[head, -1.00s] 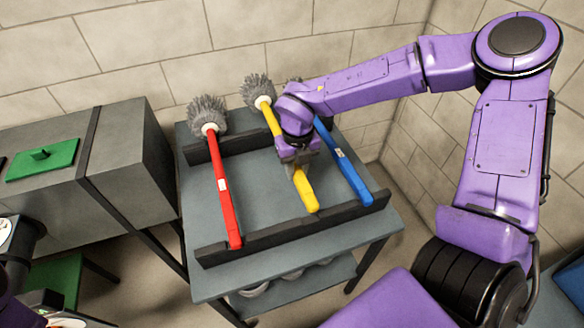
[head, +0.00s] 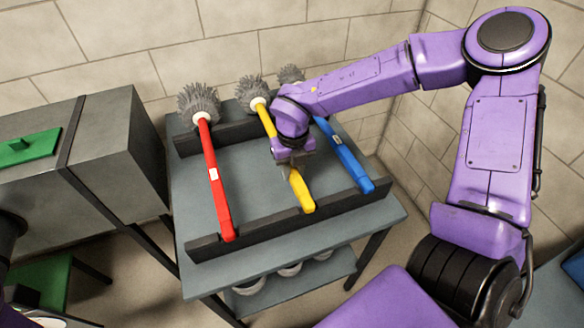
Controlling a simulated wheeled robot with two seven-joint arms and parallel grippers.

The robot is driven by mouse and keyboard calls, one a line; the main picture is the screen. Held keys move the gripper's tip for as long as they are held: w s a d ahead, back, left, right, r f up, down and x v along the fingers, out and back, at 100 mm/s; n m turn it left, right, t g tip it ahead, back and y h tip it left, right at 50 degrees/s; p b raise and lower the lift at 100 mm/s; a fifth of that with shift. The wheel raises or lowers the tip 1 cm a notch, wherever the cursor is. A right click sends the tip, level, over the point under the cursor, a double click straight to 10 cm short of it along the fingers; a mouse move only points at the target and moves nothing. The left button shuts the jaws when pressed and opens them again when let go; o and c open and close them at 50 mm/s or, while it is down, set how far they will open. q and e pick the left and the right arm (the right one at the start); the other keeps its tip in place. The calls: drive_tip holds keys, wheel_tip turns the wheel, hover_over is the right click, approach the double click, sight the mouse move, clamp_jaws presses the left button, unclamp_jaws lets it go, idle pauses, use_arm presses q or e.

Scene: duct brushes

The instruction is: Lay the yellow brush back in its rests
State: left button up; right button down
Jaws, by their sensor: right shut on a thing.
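The yellow brush (head: 301,192) lies between the red brush (head: 215,178) and the blue brush (head: 345,155), roughly parallel to them. Its grey bristle head is by the back rest (head: 232,131), and its handle end is at the front rest (head: 265,226). My right gripper (head: 296,169) is shut on the yellow handle from above, hiding its middle part. The handle end lines up with the ends of the other two handles. I cannot tell whether it fully touches the rests. My left gripper is not in view.
The rests stand on a grey table (head: 258,252) with a lower shelf holding several pale round things. A grey duct (head: 115,155) with a green plate (head: 28,147) stands to the left. Block walls close off the back and right.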

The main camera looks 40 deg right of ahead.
drive_tip(key=c, duration=0.8)
unclamp_jaws()
wheel_tip(320, 180, up, 10)
drive_tip(key=shift+r, duration=0.25)
drive_tip(key=shift+r, duration=0.15)
